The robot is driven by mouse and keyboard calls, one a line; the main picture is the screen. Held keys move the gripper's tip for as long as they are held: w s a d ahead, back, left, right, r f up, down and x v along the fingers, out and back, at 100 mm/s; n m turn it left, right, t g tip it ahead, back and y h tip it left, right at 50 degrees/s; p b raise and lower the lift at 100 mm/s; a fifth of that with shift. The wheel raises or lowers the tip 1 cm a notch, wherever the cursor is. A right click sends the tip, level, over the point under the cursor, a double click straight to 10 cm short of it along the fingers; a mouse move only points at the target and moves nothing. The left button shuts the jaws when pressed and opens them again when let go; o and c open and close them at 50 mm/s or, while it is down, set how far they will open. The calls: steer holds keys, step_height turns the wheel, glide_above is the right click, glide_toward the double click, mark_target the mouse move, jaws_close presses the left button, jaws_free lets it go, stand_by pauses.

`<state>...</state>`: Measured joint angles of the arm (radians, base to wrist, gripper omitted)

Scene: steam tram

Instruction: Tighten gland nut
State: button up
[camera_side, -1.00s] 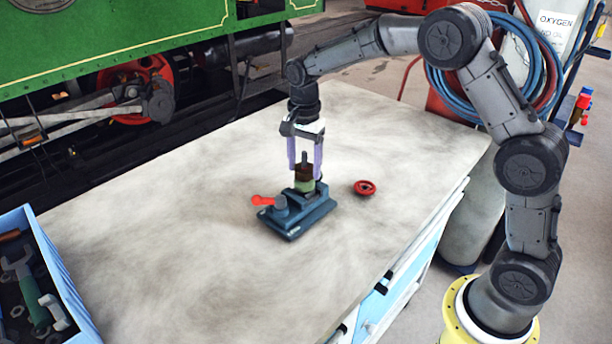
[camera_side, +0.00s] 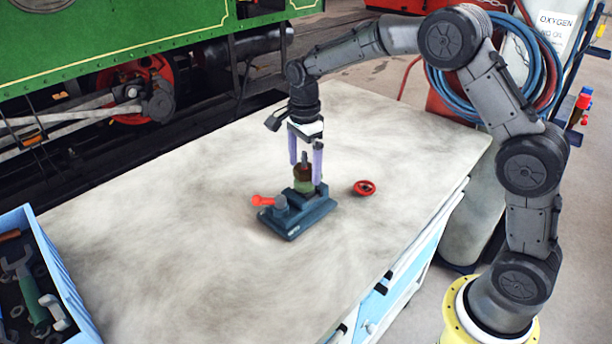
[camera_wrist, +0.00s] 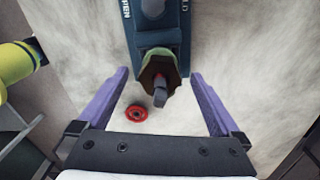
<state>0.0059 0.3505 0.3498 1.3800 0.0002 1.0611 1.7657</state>
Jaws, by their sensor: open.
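The gland nut (camera_side: 303,173) is a brown hexagonal nut on top of a greenish valve body, with a grey stem sticking up through it. It also shows in the wrist view (camera_wrist: 160,76). The valve body (camera_side: 302,187) stands upright in a blue-grey vise (camera_side: 297,217) with a red-ended handle. My gripper (camera_side: 306,170) points down with its two purple fingers apart, one on each side of the nut. In the wrist view, my gripper (camera_wrist: 162,78) shows clear gaps between the fingers and the nut.
A red handwheel (camera_side: 365,188) lies on the worktop right of the vise. A blue tool tray (camera_side: 62,270) with wrenches and rings stands at the left front corner. The worktop (camera_side: 170,210) between the tray and vise is clear. A green locomotive (camera_side: 130,35) stands behind.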

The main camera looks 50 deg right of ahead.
mark_target(304, 152)
steer(key=shift+r, duration=2.5)
steer(key=r, duration=0.3)
steer(key=shift+s+r+t, duration=0.2)
steer(key=shift+r+t, duration=0.2)
steer(key=s+r+n+t, duration=0.3)
steer(key=s+r+n, duration=0.1)
steer(key=s+r, duration=0.85)
steer(key=s+f+n+t, duration=0.1)
steer(key=s+f+n, duration=0.4)
steer(key=s+n, duration=0.3)
steer(key=s+f+n, duration=0.5)
steer(key=s+n, duration=0.3)
steer(key=s, duration=0.2)
steer(key=shift+a+t, duration=0.15)
steer(key=shift+t, duration=0.25)
